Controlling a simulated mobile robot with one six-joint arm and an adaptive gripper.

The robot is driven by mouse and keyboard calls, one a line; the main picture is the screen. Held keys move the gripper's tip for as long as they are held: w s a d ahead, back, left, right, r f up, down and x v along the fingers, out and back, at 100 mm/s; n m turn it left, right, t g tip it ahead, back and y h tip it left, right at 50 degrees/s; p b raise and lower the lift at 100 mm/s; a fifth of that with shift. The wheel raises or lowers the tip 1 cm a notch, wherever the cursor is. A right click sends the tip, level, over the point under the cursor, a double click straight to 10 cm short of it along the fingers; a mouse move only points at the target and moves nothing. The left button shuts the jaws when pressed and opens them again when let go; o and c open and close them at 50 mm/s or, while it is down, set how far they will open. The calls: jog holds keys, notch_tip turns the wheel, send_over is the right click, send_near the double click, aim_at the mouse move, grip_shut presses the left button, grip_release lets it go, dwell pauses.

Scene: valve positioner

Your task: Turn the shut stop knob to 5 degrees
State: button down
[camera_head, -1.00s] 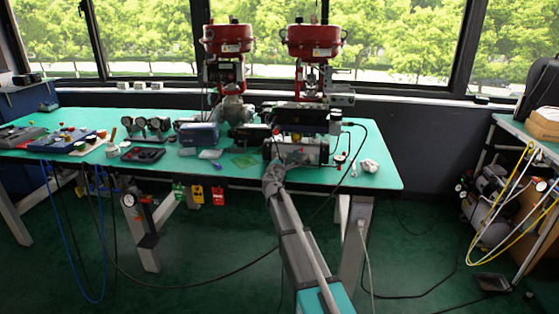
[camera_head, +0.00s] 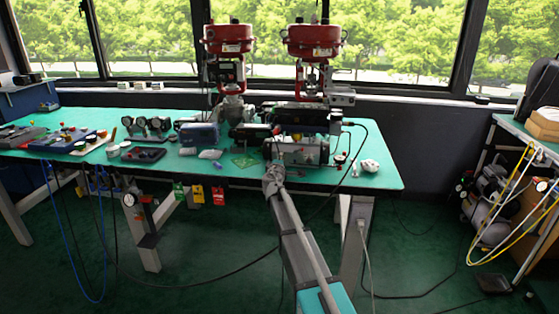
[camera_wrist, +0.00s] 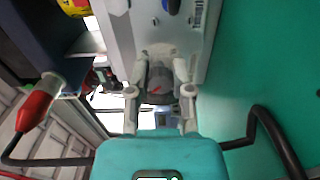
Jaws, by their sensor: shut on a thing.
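The shut stop knob (camera_wrist: 158,80) is a grey round knob with a red mark, on the face of a light grey metal housing (camera_wrist: 208,40) in the wrist view. My gripper (camera_wrist: 160,92) has one finger on each side of the knob, and the fingers are shut on it. In the head view my gripper (camera_head: 273,176) reaches the front of the positioner unit (camera_head: 300,150) on the green bench. The knob is hidden there behind my gripper. I cannot read its angle.
A red-and-grey plug with a black cable (camera_wrist: 38,103) is left of my gripper in the wrist view. Another black cable (camera_wrist: 270,125) loops at the right. Two red-topped valve actuators (camera_head: 313,40) stand behind the unit. Gauges and trays lie left on the bench (camera_head: 385,178).

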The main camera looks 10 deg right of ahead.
jog(key=shift+a, duration=0.1)
jog(key=c, duration=0.5)
grip_release()
jog(key=shift+s, duration=0.1)
jog(key=v, duration=1.1)
jog(key=shift+s, duration=0.35)
jog(key=shift+a, duration=0.1)
